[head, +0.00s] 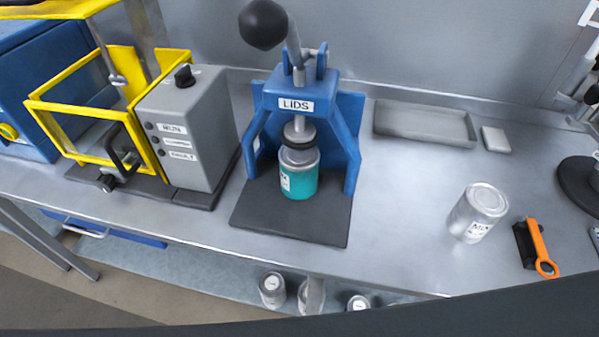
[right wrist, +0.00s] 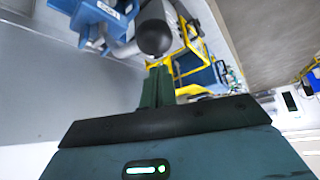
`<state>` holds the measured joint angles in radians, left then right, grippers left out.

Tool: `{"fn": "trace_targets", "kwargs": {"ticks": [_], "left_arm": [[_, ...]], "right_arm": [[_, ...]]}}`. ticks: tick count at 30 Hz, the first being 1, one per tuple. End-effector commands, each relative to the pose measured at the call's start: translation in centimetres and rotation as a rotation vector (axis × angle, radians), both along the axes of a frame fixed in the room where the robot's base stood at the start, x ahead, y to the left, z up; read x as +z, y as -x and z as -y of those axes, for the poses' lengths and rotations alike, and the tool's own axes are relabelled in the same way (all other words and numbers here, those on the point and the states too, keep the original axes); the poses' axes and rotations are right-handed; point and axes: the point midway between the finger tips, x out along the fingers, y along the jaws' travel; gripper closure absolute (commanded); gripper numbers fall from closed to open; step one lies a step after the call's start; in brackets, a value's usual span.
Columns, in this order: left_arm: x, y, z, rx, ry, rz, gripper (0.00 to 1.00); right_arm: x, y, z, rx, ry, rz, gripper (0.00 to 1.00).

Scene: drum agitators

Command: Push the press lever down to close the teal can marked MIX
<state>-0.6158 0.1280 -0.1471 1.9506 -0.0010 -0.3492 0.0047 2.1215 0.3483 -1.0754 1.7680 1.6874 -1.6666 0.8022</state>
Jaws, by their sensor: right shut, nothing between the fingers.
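The teal can (head: 299,182) stands upright on the dark base of the blue press (head: 345,140) marked LIDS. Its label is turned to the left and I cannot read it. The press head (head: 299,140) is over the can's top; I cannot tell whether they touch. The lever is raised, with its black ball knob (head: 263,24) at the top. My right gripper (right wrist: 158,86) is shut and empty in the right wrist view. The knob (right wrist: 155,38) shows just beyond its fingertips there, and a gap or contact is hard to judge. My left gripper is in neither view.
A grey control box (head: 188,130) and a yellow-framed machine (head: 85,110) stand left of the press. A silver can (head: 478,212), an orange-handled tool (head: 538,245) and a grey tray (head: 425,124) are to the right. The bench just right of the press is clear.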

Motion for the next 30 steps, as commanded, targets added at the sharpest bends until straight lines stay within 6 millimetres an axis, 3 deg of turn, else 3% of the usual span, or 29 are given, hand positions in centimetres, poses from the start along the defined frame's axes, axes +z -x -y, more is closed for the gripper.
{"fn": "trace_targets", "kwargs": {"ticks": [30], "left_arm": [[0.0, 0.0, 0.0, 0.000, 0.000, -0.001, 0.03]], "right_arm": [[-2.1, 0.0, 0.0, -0.001, 0.001, -0.002, 1.00]]}}
